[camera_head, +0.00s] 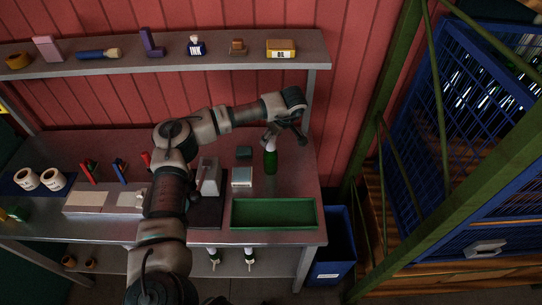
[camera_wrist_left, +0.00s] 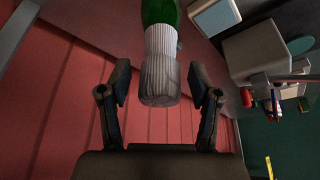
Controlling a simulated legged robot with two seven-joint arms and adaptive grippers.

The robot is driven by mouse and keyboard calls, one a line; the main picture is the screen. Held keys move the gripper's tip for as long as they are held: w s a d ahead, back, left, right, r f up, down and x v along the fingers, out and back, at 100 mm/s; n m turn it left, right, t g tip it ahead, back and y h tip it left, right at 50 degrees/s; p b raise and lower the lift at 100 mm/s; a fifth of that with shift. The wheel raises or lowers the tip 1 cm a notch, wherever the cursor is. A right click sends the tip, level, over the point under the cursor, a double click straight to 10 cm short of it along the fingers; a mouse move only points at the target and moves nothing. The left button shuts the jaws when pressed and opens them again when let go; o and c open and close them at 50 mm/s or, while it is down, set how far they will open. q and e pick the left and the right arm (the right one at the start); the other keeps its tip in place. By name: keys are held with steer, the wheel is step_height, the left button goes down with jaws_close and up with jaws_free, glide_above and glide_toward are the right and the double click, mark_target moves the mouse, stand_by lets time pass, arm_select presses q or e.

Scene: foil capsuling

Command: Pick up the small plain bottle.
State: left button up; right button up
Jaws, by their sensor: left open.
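A small green bottle (camera_head: 271,161) stands upright on the workbench, just behind the green tray. In the left wrist view the bottle (camera_wrist_left: 160,12) points its pale, ridged neck and top toward my palm. My left gripper (camera_head: 284,136) is above the bottle, with its fingers around the height of the bottle's top. The left gripper (camera_wrist_left: 160,95) is open, with the bottle's pale top between its fingers and a visible gap on both sides. The bottle's base is out of the left wrist view. My right gripper does not show.
A green tray (camera_head: 232,214) lies in front of the bottle. A small pale-topped box (camera_head: 242,177) and a dark block (camera_head: 244,152) stand to its left. A shelf (camera_head: 140,73) with several items hangs behind. A blue bin (camera_head: 333,245) stands right of the bench.

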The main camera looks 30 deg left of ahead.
mark_target(271, 152)
arm_select(q)
steer(key=x, duration=0.2)
steer(key=shift+a+f, duration=0.15)
steer(key=shift+f, duration=0.2)
steer(key=shift+w+a+f, duration=0.15)
steer(key=shift+a+f, duration=0.2)
steer(key=shift+f, duration=0.15)
jaws_close()
steer(key=shift+d+r, duration=0.15)
